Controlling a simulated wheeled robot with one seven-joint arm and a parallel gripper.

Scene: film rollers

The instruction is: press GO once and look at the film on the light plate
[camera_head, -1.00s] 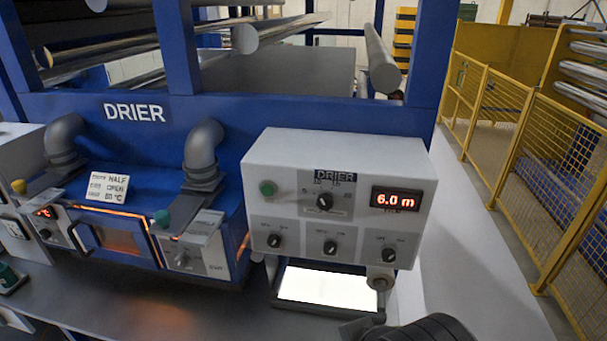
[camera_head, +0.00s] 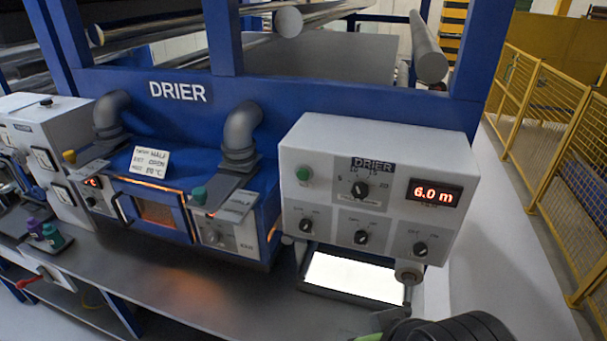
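A white control box (camera_head: 330,151) labelled DRIER stands at the right of the bench. It has a green button (camera_head: 304,174) at its upper left; no GO lettering is legible on it. Its red display (camera_head: 434,192) reads 6.0 m. It also carries a large dial (camera_head: 359,190) and several small knobs. The light plate (camera_head: 352,277) glows white below the box, and I cannot make out any film on it. A dark, ridged part at the bottom edge seems to be my arm; my gripper's fingers are not in view.
A blue drier oven (camera_head: 157,210) with a glowing window sits left of the box. A card (camera_head: 150,162) stands on it, and two grey pipes rise from it. Small bottles (camera_head: 52,236) stand on the grey bench (camera_head: 170,285) at left. A yellow mesh fence (camera_head: 541,135) runs along the right.

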